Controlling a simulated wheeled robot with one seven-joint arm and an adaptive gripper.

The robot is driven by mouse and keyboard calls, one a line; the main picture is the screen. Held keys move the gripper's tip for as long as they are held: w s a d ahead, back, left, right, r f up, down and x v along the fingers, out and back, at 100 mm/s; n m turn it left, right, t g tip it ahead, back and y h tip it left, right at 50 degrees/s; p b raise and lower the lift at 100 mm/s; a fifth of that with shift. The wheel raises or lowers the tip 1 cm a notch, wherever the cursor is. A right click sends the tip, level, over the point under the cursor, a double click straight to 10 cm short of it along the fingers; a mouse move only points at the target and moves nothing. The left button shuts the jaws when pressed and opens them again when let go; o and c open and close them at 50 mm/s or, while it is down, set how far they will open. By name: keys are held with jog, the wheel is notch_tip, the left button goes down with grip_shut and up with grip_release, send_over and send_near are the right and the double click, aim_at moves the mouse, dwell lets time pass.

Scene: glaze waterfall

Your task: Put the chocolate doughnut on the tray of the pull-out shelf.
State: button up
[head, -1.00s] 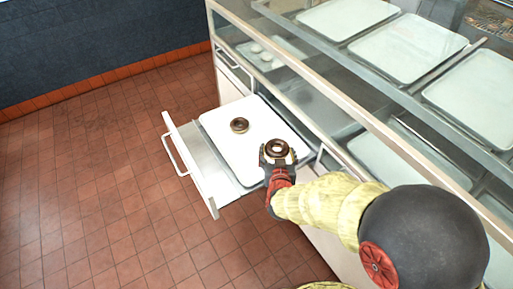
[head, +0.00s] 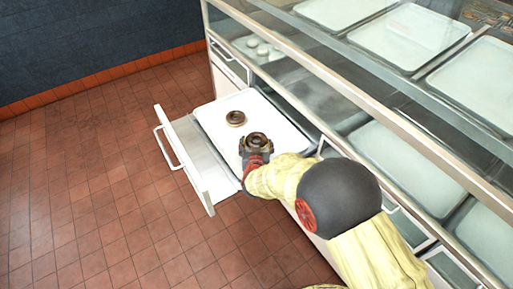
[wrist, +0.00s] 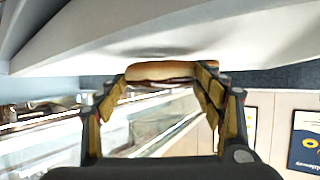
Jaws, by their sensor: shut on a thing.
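My gripper (head: 256,148) is shut on a dark chocolate doughnut (head: 256,139). It holds it over the near right part of the white tray (head: 275,119) on the pulled-out shelf. The wrist view shows the held doughnut (wrist: 160,71) edge-on between the two fingertips (wrist: 165,80), close to a pale surface. I cannot tell whether it touches the tray. A second dark doughnut (head: 235,118) lies flat on the tray, left of and beyond the held one, with a small gap between them.
The shelf's white front panel (head: 190,158) and handle stick out over the red tiled floor (head: 100,190). The glass-topped display counter (head: 330,75) with several white trays stands to the right. The tray's far part is clear.

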jog(key=shift+f, duration=0.5)
jog(key=shift+f, duration=0.1)
jog(key=shift+f+b, duration=0.4)
jog(key=o, duration=0.9)
jog(key=shift+c, duration=0.2)
jog(key=o, duration=0.4)
jog(key=shift+s+f, duration=0.1)
jog(key=shift+f, duration=0.05)
jog(key=shift+c, duration=0.2)
